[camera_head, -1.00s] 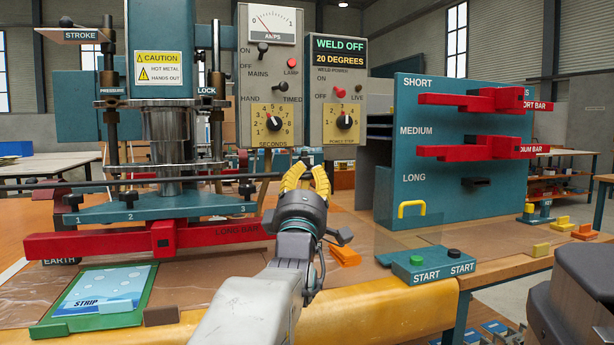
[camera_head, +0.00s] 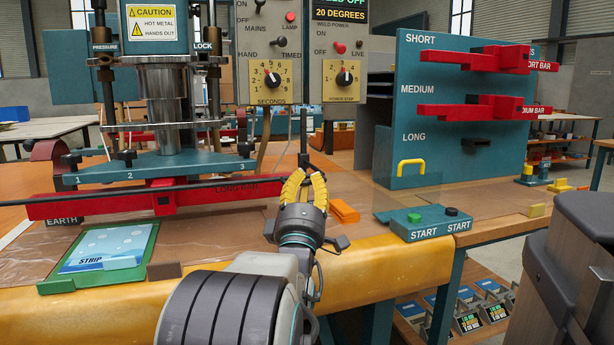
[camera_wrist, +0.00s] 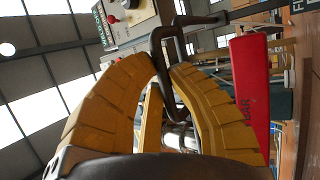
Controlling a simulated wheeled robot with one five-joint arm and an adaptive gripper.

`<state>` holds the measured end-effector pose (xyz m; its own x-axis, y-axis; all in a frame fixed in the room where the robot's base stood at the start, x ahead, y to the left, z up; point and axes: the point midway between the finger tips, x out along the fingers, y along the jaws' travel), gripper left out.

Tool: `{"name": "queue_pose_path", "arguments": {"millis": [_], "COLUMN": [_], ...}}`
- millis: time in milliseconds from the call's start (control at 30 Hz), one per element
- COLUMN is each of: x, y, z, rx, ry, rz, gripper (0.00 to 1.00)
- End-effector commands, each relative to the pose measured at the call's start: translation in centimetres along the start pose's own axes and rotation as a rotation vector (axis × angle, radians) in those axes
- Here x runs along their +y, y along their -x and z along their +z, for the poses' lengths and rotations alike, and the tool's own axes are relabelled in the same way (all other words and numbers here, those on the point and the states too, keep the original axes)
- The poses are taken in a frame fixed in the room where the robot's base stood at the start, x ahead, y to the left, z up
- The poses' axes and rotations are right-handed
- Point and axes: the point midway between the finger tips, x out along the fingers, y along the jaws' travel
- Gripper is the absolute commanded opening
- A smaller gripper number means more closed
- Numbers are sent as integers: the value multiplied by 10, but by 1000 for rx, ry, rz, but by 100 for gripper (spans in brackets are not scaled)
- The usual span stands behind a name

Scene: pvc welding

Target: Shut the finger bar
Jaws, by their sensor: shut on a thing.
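The finger bar (camera_head: 120,195) is a thin dark rod running across the front of the press, just above the red long bar (camera_head: 100,204). Its right end reaches my gripper (camera_head: 305,180). In the wrist view, my gripper's yellow fingers (camera_wrist: 162,72) close around a dark bent handle (camera_wrist: 160,48), which looks like the bar's end. The fingertips hide part of the grip. The press base (camera_head: 150,168), marked 1, 2 and 3, stands behind the bar.
A green tray marked STRIP (camera_head: 150,265) lies at the front left. An orange block (camera_head: 344,211) and the START button box (camera_head: 430,222) are right of my gripper. The teal bar rack (camera_head: 405,140) stands behind the box. A yellow padded edge (camera_head: 100,315) runs along the front.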

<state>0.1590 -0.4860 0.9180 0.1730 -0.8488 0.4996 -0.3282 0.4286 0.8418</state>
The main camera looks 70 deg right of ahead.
Motion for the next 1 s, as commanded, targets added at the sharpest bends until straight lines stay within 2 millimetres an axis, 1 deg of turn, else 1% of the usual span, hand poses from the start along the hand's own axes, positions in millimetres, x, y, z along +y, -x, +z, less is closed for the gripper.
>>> {"name": "queue_pose_path", "arguments": {"millis": [67, 100, 300, 400, 633, 733, 867, 1000], "x": [-1, -1, 0, 0, 1, 1, 0, 0], "y": [0, 0, 0, 0, 0, 4, 14, 31], "z": [0, 0, 0, 0, 0, 0, 0, 0], "rx": [0, 0, 0, 0, 0, 0, 0, 0], "ry": [-3, -3, -1, -1, 0, 0, 0, -1], "rz": [-4, -4, -1, 0, 1, 0, -1, -1], "gripper": [0, 18, 36, 43, 43, 43, 43, 43]}}
